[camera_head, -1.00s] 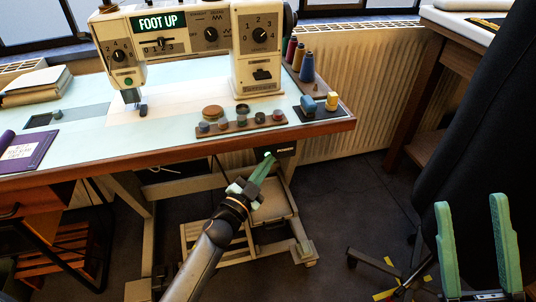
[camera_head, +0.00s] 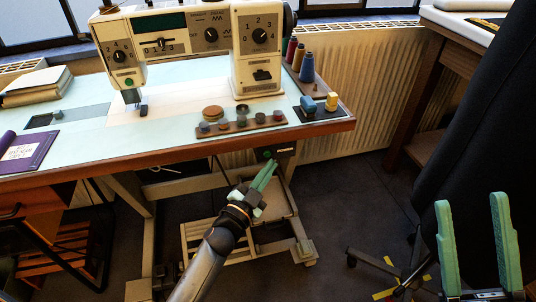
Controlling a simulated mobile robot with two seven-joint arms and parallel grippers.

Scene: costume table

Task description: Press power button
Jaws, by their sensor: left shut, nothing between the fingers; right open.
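A dark power switch box (camera_head: 284,149) hangs under the front edge of the table, towards its right end. A small green button (camera_head: 267,154) shows at its left side. My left gripper (camera_head: 270,168) is shut and empty, its fingertips just below the button with a small gap in the picture. The sewing machine (camera_head: 258,60) stands on the table. Its display (camera_head: 158,22) is dark, with no text. My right gripper (camera_head: 470,202) is open and empty at the lower right, away from the table.
The table's wooden front edge (camera_head: 180,154) lies above my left gripper. A tray of small items (camera_head: 240,126) and spools (camera_head: 307,66) sit on top. A pedal stand (camera_head: 272,208) is below.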

